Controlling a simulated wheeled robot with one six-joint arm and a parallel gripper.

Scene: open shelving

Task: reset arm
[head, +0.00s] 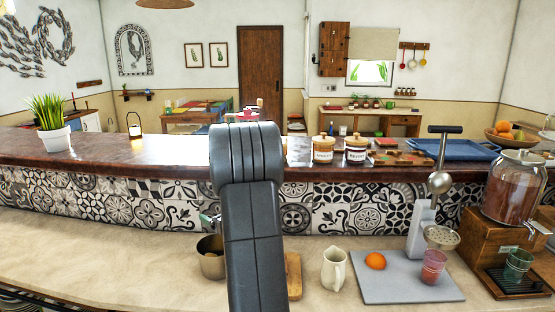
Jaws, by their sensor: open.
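My dark grey arm (250,220) rises through the middle of the head view and bends at a thick joint above the counter. I see nothing held.
The pale lower counter (120,250) is clear at left. Near the arm are a metal pot (211,262), a wooden board (293,275) and a cream jug (334,268). At right are a grey board (390,287), an orange (375,261), a juicer (422,225) and a drink dispenser (512,188).

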